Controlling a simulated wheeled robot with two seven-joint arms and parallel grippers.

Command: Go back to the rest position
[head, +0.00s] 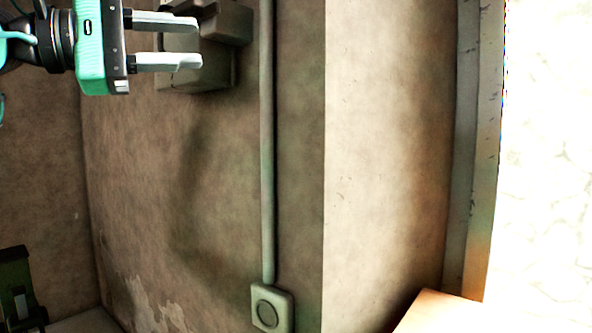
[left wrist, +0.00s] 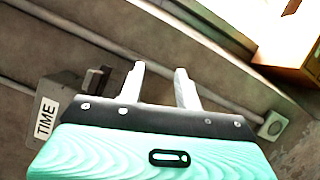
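My left gripper (head: 197,42) is at the upper left of the head view, with a teal body and two pale fingers. The fingers are spread apart with nothing between them. It also shows in the left wrist view (left wrist: 160,70), open and empty. In the head view its fingers overlap a grey wall box (head: 208,80); I cannot tell whether they touch it. No handwheel or press can be made out in either view. My right gripper is not in view.
A grey pipe (head: 267,150) runs along the worn wall to a small square fitting (head: 271,308). A box labelled TIME (left wrist: 47,118) is left of the fingers in the wrist view. A brown wooden thing (head: 440,312) and a bright area (head: 550,150) lie at the right.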

